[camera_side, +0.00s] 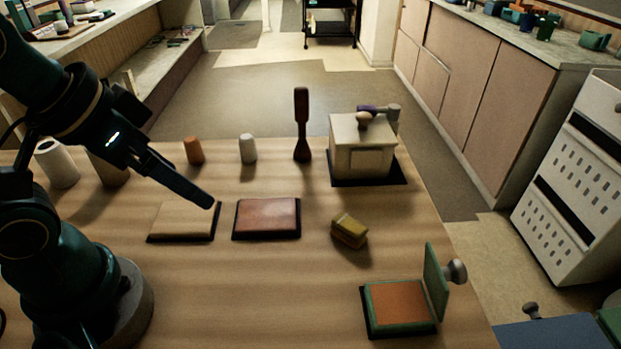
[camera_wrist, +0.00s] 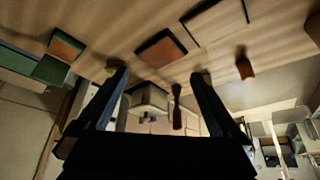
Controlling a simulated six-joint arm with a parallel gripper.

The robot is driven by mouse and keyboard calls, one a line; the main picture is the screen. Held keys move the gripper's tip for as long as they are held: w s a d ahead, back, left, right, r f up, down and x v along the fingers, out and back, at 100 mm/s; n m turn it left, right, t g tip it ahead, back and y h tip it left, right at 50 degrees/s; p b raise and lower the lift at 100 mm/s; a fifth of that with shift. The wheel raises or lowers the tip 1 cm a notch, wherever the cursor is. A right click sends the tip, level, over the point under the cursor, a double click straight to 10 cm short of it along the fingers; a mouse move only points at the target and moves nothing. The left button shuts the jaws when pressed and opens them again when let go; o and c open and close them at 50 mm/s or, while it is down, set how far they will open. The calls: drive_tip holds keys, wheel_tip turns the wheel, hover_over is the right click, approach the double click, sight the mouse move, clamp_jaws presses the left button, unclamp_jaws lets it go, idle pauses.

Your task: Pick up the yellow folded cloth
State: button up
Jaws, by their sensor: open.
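The yellow folded cloth (camera_side: 349,231) lies on the wooden table, right of the red-brown pad, in the side view. My gripper (camera_side: 205,199) is at the left in the side view, above the right end of the cream pad, well to the left of the cloth. In the wrist view my gripper (camera_wrist: 160,73) has its two fingers wide apart with nothing between them.
The cream pad (camera_side: 183,221) and red-brown pad (camera_side: 267,218) lie left of the cloth. A cream box (camera_side: 361,160), a dark upright paddle (camera_side: 302,130), a white cylinder (camera_side: 248,149) and an orange cylinder (camera_side: 194,150) stand behind. A green-framed box with raised lid (camera_side: 400,305) sits front right.

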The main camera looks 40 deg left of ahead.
idle(0.5)
drive_tip(key=w+r+n+t, duration=0.2)
drive_tip(key=w+r, duration=0.2)
drive_tip(key=w, duration=0.2)
drive_tip(key=g, duration=0.2)
hover_over(350, 223)
drive_tip(key=a, duration=0.4)
wheel_tip(350, 223, down, 7)
drive_tip(key=d+f, duration=0.1)
drive_tip(key=f, duration=0.1)
drive_tip(key=s+d+f+m, duration=0.1)
drive_tip(key=f, duration=0.2)
drive_tip(key=d+f+m+g, duration=0.1)
drive_tip(key=d+f, duration=0.1)
drive_tip(key=shift+s+f, duration=0.2)
drive_tip(key=shift+s, duration=0.2)
drive_tip(key=shift+f, duration=0.3)
drive_tip(key=shift+x, duration=2.3)
